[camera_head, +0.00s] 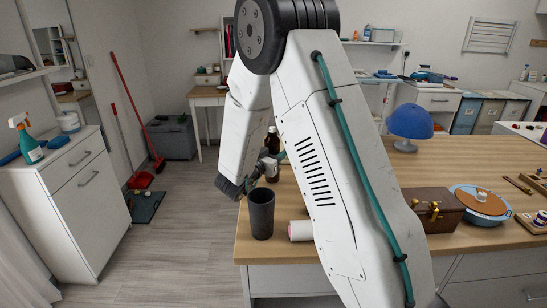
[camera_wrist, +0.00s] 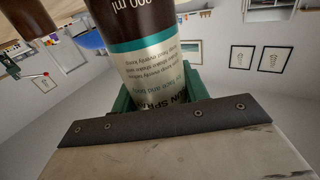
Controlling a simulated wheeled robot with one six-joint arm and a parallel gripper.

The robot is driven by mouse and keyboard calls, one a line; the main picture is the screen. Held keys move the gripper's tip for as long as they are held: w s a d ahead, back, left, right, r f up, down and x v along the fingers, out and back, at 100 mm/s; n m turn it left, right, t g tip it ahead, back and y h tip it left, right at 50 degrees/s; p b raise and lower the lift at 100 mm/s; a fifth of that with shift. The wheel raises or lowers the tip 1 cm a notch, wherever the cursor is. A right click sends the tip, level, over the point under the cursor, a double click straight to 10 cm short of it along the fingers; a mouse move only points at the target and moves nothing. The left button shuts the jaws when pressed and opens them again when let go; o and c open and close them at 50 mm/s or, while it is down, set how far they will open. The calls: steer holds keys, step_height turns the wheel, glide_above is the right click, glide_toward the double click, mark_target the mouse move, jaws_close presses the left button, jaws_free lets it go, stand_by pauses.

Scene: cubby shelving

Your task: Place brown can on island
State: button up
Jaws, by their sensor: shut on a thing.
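The brown can (camera_wrist: 150,45) fills the top middle of the wrist view, with a dark brown body, a teal band and a white printed label. My gripper (camera_wrist: 158,92) is shut on it, with teal finger parts on both sides of the can. In the head view the brown can (camera_head: 272,138) stands out above my gripper (camera_head: 271,158), partly hidden by my gripper and arm. The island (camera_head: 460,170) has a wooden top, and my gripper is at its left edge. I cannot tell whether the can touches the top.
A dark cup (camera_head: 261,215) and a white cylinder (camera_head: 300,230) are at the island's near left corner. A white cabinet (camera_head: 82,190) is left across open floor.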

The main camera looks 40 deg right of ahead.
steer(key=shift+f, duration=0.65)
steer(key=shift+f, duration=0.1)
steer(key=shift+s+f, duration=0.1)
steer(key=shift+f, duration=0.15)
